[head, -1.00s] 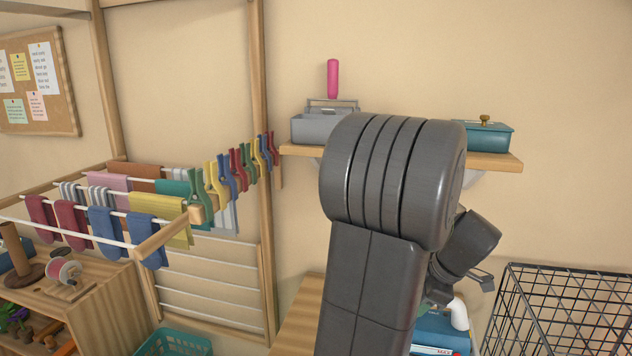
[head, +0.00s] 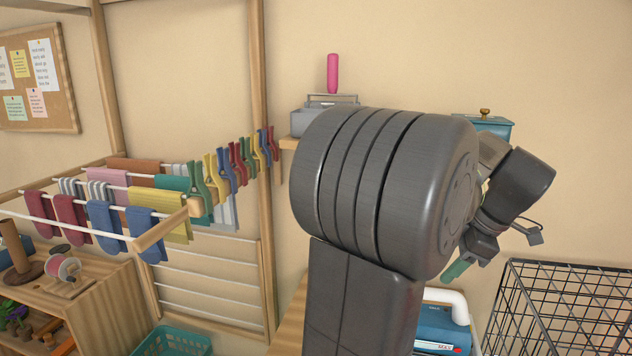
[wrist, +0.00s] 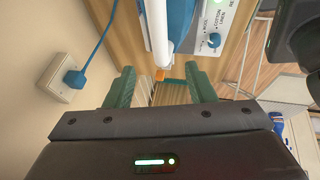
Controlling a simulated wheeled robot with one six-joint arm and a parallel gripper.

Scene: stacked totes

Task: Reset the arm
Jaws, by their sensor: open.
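My gripper (wrist: 161,86) shows in the wrist view with its two green fingers apart and nothing between them. In the head view only a green fingertip of my gripper (head: 456,271) shows, right of my large dark arm link, above the bench. My arm hides much of the middle of the head view. Below the gripper is a blue appliance with a white handle (head: 442,332). In the wrist view this blue appliance (wrist: 185,15) has a dial and fabric labels and lies beyond the fingers, apart from them.
A wall shelf holds a grey caddy (head: 310,121) and a teal lidded box (head: 487,127), partly behind my arm. A black wire basket (head: 570,310) stands at right. A drying rack with cloths and pegs (head: 160,228) is at left. A wall socket with a blue plug (wrist: 62,82) is at the wrist view's left.

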